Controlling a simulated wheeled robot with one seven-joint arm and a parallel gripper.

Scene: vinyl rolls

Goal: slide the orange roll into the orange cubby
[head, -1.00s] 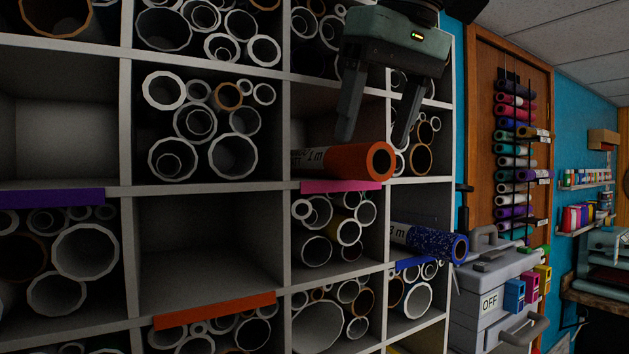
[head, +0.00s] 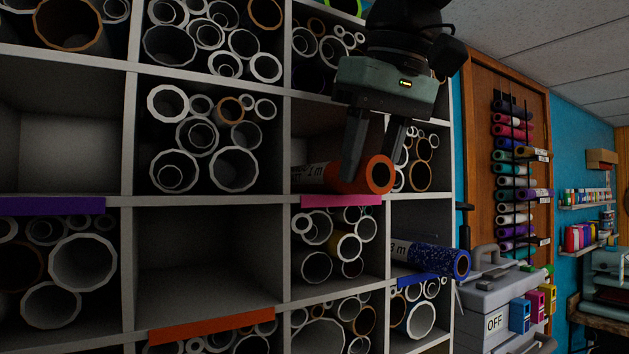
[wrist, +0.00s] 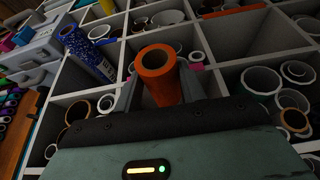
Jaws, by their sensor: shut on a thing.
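The orange roll (head: 372,175) sticks out of the cubby with the pink label (head: 341,200), its open end facing out. My gripper (head: 372,168) has come down over it from above, with one finger on each side. In the wrist view the orange roll (wrist: 158,78) stands between the two fingers (wrist: 158,92), and the gripper is shut on it. The orange cubby is the empty compartment with the orange label (head: 212,325) on its lower edge, below and left of the roll. The inner part of the roll is hidden in the pink cubby.
A blue speckled roll (head: 430,258) sticks out of the blue-labelled cubby at the lower right. Neighbouring compartments hold several white-rimmed tubes (head: 205,150). White shelf dividers (head: 286,150) separate the cubbies. A grey machine (head: 490,300) stands to the right.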

